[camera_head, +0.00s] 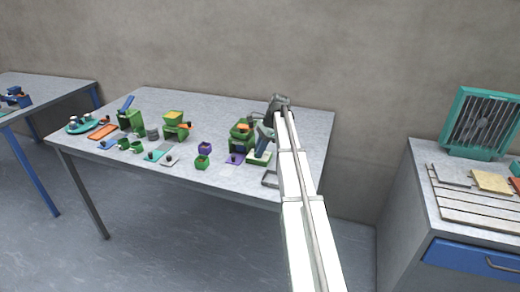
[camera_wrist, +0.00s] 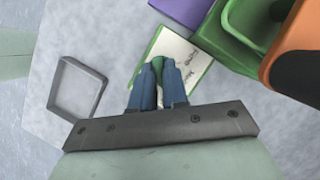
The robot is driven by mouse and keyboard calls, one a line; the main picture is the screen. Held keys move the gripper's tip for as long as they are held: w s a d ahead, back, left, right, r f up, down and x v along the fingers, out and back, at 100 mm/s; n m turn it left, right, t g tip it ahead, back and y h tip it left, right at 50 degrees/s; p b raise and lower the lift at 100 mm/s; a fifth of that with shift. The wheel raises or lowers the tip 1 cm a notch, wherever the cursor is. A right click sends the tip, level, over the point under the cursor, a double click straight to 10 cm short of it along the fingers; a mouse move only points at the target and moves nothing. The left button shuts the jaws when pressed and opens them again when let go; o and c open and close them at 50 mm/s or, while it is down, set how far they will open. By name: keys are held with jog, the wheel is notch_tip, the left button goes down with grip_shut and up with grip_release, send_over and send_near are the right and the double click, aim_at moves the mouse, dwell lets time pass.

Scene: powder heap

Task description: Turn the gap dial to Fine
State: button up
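The dial plate, a pale panel with a green edge and small dark lettering, shows in the wrist view (camera_wrist: 178,48) and at the base of a green machine in the head view (camera_head: 260,158). I cannot read which word is Fine. A green knob (camera_wrist: 157,64) stands over the plate's left part, between the two blue fingers of my gripper (camera_wrist: 158,72). The fingers sit close on both sides of it; I cannot tell whether they press on it. The fingers hide part of the knob and plate, so its setting is unclear. In the head view my gripper (camera_head: 265,138) is over the plate.
The green machine (camera_head: 241,133) with an orange part stands close left of my gripper. A shallow grey tray (camera_wrist: 77,88) lies beside the plate. Several green and purple cups, mats and other machines fill the table's left. A cabinet with a teal fan (camera_head: 482,122) stands right.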

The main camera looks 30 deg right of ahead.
grip_shut()
jog(key=shift+w+n+g, duration=0.2)
jog(key=shift+n+g, duration=0.2)
jog(key=shift+n, duration=0.7)
jog(key=shift+n+g, duration=0.5)
jog(key=shift+n, duration=0.7)
jog(key=o, duration=0.5)
grip_release()
jog(key=shift+r, duration=0.1)
